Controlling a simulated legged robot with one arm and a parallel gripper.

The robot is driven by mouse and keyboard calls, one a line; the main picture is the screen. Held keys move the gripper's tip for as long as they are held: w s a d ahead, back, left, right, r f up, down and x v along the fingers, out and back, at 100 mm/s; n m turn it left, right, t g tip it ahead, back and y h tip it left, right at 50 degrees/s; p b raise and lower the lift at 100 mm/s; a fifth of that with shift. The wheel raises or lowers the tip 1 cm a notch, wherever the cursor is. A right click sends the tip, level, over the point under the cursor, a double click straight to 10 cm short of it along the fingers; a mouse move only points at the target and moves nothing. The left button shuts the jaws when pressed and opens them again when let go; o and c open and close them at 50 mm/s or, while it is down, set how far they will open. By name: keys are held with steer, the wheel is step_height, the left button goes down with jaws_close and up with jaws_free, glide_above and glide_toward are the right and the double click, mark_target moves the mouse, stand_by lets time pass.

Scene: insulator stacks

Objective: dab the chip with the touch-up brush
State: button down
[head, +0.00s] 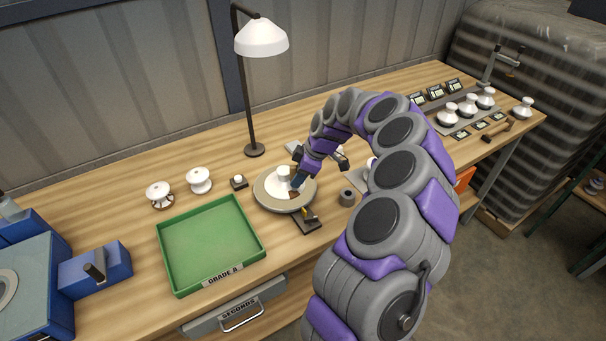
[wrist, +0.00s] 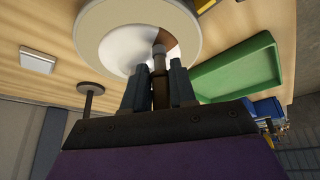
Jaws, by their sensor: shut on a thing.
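A white insulator (head: 281,183) stands on a round turntable (head: 268,203) in the middle of the bench. In the wrist view the white insulator (wrist: 117,49) shows in front of the turntable's pale disc (wrist: 95,18). My gripper (head: 297,182) is at the insulator's right side. In the wrist view my gripper (wrist: 157,80) is shut on the touch-up brush (wrist: 160,88), a brown handle between the two dark fingers. The brush's end lies over the insulator's edge; I cannot tell whether it touches.
A green Grade A tray (head: 213,246) is left of the turntable. Two white insulators (head: 199,180) stand behind the tray. A lamp (head: 260,38) rises behind the turntable. A small grey cylinder (head: 347,197) and a dark stand (head: 307,223) are close by.

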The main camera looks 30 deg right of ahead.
steer(key=a, duration=0.2)
steer(key=shift+a+r, duration=0.15)
steer(key=shift+a, duration=0.15)
steer(key=shift+d+f, duration=0.2)
steer(key=shift+d, duration=0.65)
steer(key=shift+d+f, duration=0.2)
steer(key=shift+d, duration=0.6)
steer(key=shift+a+r, duration=0.2)
steer(key=shift+a, duration=1.2)
steer(key=shift+d+f, duration=0.2)
steer(key=shift+d, duration=0.95)
steer(key=shift+a+r+b, duration=0.1)
steer(key=shift+a+b, duration=0.2)
steer(key=shift+a, duration=0.6)
steer(key=shift+d, duration=0.7)
steer(key=shift+a, duration=0.5)
steer(key=shift+s+d, duration=0.1)
steer(key=shift+d, duration=0.2)
